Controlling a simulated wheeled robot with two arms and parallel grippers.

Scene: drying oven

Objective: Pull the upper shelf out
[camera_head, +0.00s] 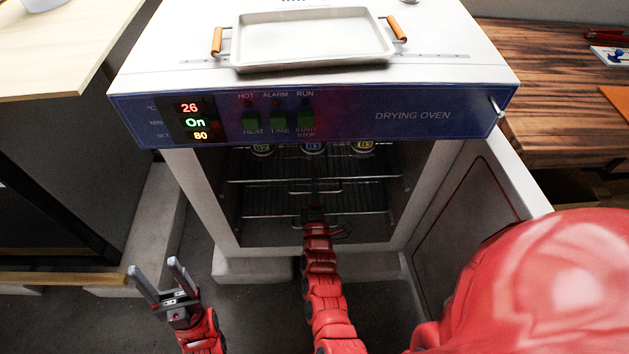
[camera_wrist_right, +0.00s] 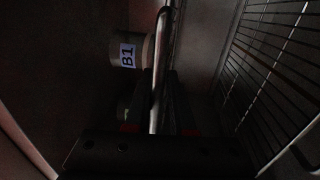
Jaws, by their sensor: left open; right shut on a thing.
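The upper shelf (camera_head: 260,180) is a wire rack inside the open drying oven (camera_head: 420,113). A small wire handle (camera_head: 297,191) shows at its front. My right gripper (camera_head: 315,190) reaches into the oven and is shut on this front bar. In the right wrist view, the metal bar (camera_wrist_right: 166,40) runs between the dark fingers of my right gripper (camera_wrist_right: 157,95). My left gripper (camera_head: 159,270) is open and empty, outside the oven at the lower left. The lower shelf (camera_head: 265,213) sits below; its wires also show in the right wrist view (camera_wrist_right: 275,60).
Jars (camera_head: 262,150) stand at the upper shelf; one labelled B1 (camera_wrist_right: 126,52) is near the bar in the wrist view. The oven door (camera_head: 470,215) is open on the right. A tray (camera_head: 310,40) lies on top. A wooden table (camera_head: 550,95) is at right.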

